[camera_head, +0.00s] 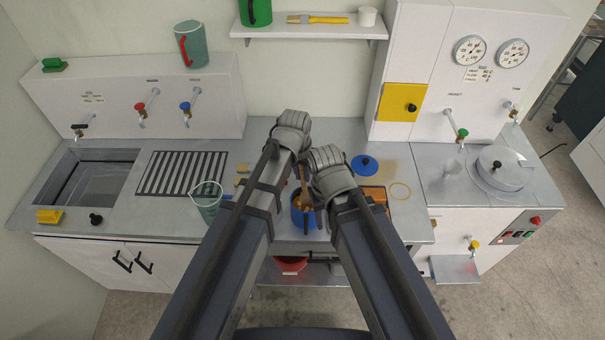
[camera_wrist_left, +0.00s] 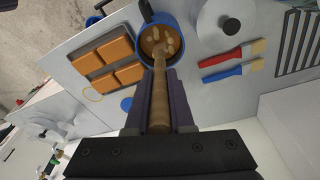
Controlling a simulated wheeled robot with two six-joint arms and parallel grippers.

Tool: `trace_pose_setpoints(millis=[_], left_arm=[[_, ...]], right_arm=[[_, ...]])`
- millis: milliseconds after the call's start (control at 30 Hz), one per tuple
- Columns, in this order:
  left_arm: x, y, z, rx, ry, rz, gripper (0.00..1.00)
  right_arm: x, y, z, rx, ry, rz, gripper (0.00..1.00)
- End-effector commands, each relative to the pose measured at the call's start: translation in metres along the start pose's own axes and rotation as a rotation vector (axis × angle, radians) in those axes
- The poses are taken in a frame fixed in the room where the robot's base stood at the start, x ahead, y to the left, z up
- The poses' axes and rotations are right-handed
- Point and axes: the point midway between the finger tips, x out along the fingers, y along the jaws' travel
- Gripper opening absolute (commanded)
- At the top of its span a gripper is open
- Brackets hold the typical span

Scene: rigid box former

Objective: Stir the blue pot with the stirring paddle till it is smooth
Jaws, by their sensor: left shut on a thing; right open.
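The blue pot (camera_head: 298,219) stands on the metal counter, partly hidden by my arms. In the left wrist view the blue pot (camera_wrist_left: 141,38) holds a brown mass with several pale lumps, so its surface looks uneven. The wooden stirring paddle (camera_wrist_left: 159,85) has its far end in the pot; it also shows in the head view (camera_head: 304,178), tilted. My left gripper (camera_wrist_left: 160,100) is shut on the paddle's handle, above the pot; it is the higher hand in the head view (camera_head: 293,150). My right gripper (camera_head: 324,172) is open beside the paddle, its fingertips mostly hidden.
A tray of orange blocks (camera_wrist_left: 96,82) lies beside the pot. Red (camera_wrist_left: 222,58) and blue (camera_wrist_left: 225,74) brushes and a round pale lid (camera_wrist_left: 208,28) lie on the other side. A clear jug (camera_head: 208,208) stands left and a blue lid (camera_head: 366,165) lies right.

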Motion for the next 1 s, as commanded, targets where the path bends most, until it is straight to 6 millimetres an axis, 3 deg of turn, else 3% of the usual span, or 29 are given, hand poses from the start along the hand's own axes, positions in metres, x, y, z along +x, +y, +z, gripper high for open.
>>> trace_pose_setpoints(millis=[33, 300, 1000], left_arm=[[0.01, 0.0, 0.002, 0.0, 0.0, 0.0, 0.0], [0.031, -0.001, 0.004, 0.0, 0.0, 0.0, 0.0], [0.034, 0.004, 0.003, 0.001, 0.0, 0.0, 0.0]], right_arm=[[0.01, -0.001, -0.001, 0.001, 0.0, 0.0, 0.53], [0.031, -0.003, -0.002, -0.001, 0.001, 0.001, 0.53], [0.033, -0.003, -0.002, -0.002, 0.001, 0.001, 0.53]])
